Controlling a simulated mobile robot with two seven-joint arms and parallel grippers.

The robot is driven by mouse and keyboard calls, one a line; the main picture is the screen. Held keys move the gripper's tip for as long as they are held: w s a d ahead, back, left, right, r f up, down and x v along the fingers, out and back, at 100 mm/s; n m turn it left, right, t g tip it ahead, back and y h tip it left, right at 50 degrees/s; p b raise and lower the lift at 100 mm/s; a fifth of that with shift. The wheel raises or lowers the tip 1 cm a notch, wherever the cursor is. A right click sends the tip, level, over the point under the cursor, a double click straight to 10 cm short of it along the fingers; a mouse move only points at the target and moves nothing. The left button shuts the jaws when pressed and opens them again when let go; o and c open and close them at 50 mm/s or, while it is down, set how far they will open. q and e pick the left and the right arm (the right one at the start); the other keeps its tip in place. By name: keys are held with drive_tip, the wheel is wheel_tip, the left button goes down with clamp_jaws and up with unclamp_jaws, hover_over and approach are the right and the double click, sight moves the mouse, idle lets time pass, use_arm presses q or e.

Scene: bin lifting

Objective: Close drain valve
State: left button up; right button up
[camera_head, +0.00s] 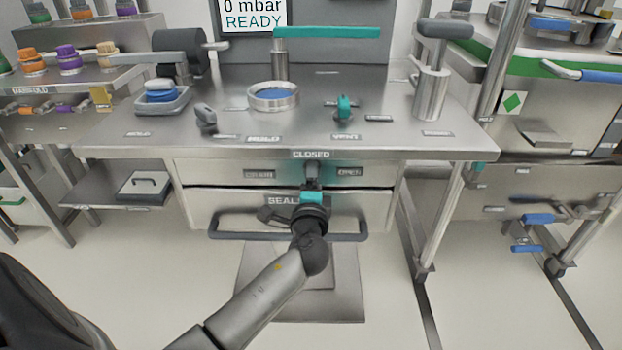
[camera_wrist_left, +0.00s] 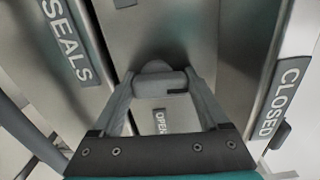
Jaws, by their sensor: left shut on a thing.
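The drain valve handle (camera_head: 311,170) is a small grey knob on the front panel, between the plate at the left that reads as DRAIN (camera_head: 258,174) and the OPEN plate (camera_head: 349,172). The CLOSED plate (camera_head: 311,154) is just above it on the table edge. My left gripper (camera_head: 311,184) reaches up from below and is shut on the handle. In the left wrist view the grey handle (camera_wrist_left: 160,80) sits between the two fingers. The OPEN plate lies behind it, and the CLOSED plate (camera_wrist_left: 279,103) is at the right. The handle's exact angle is hard to tell. My right gripper is not in view.
The SEALS drawer (camera_head: 220,208) with its bar handle (camera_head: 240,237) is right below the valve. The steel table top (camera_head: 375,140) above holds a round vessel (camera_head: 273,96), a teal knob (camera_head: 344,107) and a grey lever (camera_head: 205,116). Side benches stand left and right.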

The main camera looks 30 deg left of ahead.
use_arm(q)
drive_tip(key=shift+f+n, duration=0.1)
drive_tip(key=shift+n, duration=0.3)
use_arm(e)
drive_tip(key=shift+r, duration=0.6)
use_arm(q)
drive_tip(key=o, duration=1.2)
drive_tip(key=shift+o, duration=0.2)
drive_tip(key=p+v, duration=0.2)
drive_tip(key=v, duration=1.3)
drive_tip(key=shift+s, duration=0.2)
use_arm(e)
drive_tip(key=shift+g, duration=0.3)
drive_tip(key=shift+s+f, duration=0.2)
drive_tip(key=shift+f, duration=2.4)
